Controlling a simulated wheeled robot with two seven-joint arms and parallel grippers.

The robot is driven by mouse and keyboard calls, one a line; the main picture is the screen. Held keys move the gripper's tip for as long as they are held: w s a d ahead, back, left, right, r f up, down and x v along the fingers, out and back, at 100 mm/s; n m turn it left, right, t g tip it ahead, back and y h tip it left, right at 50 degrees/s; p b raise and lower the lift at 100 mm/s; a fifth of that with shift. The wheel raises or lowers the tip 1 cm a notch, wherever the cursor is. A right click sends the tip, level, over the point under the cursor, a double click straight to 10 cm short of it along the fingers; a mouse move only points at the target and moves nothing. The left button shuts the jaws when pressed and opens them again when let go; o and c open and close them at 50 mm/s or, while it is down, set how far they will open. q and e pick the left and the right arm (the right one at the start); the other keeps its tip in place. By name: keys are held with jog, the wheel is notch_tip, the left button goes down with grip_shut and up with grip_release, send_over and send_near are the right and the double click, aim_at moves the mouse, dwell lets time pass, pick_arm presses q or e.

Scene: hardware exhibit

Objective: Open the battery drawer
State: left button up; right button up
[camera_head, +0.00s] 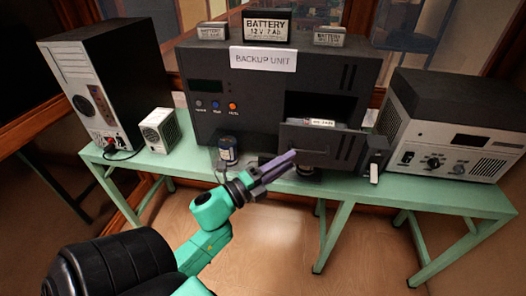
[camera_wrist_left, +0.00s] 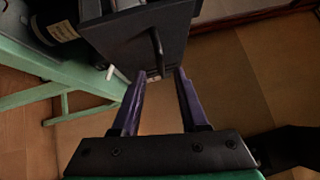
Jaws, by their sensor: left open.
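The dark backup unit (camera_head: 215,121) stands on the green table. Its battery drawer (camera_head: 345,152) stands out from the front below a dark opening, with a small labelled battery (camera_head: 309,122) showing over its front panel. My left gripper (camera_head: 288,160) is in front of the drawer, at its lower left. In the left wrist view the drawer front (camera_wrist_left: 135,38) carries a dark bar handle (camera_wrist_left: 158,52). The open purple fingers of my left gripper (camera_wrist_left: 155,85) point toward it, with the handle's lower end near the gap between the tips. I cannot tell whether they touch. My right gripper is not seen.
A black computer tower (camera_head: 85,85) and a small beige box (camera_head: 160,131) stand left on the green table (camera_head: 440,195). A grey device with knobs (camera_head: 450,140) stands right. A dark cylinder (camera_head: 228,150) sits near the table's front edge. Batteries (camera_head: 267,25) rest on the unit.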

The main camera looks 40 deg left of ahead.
pick_arm(q)
jog(key=b+v, duration=0.1)
jog(key=v, duration=0.7)
jog(key=shift+b, duration=0.4)
jog(key=shift+a, duration=0.1)
jog(key=s+a+f+n+g+y, duration=0.15)
jog(key=f+n, duration=0.35)
jog(key=f, duration=0.7)
jog(key=a+f+n+g+y, duration=0.2)
jog(key=f+n+g, duration=0.15)
jog(key=f, duration=0.85)
jog(key=s+a+f+n+g+y, duration=0.15)
jog(key=f+n, duration=0.45)
jog(key=f, duration=0.6)
jog(key=s+d+f+n+g, duration=0.1)
jog(key=s+d+f+g, duration=0.2)
jog(key=f, duration=0.4)
jog(key=s+d+f+n+g, duration=0.1)
jog(key=s+f+n+g, duration=0.1)
jog(key=s+f, duration=0.3)
jog(key=s+d+f+n+g, duration=0.2)
jog(key=s+f+g, duration=0.4)
jog(key=s+f, duration=0.4)
jog(key=s+d, duration=0.1)
jog(key=s, duration=0.3)
jog(key=shift+d+f+n, duration=0.35)
jog(key=shift+f, duration=0.05)
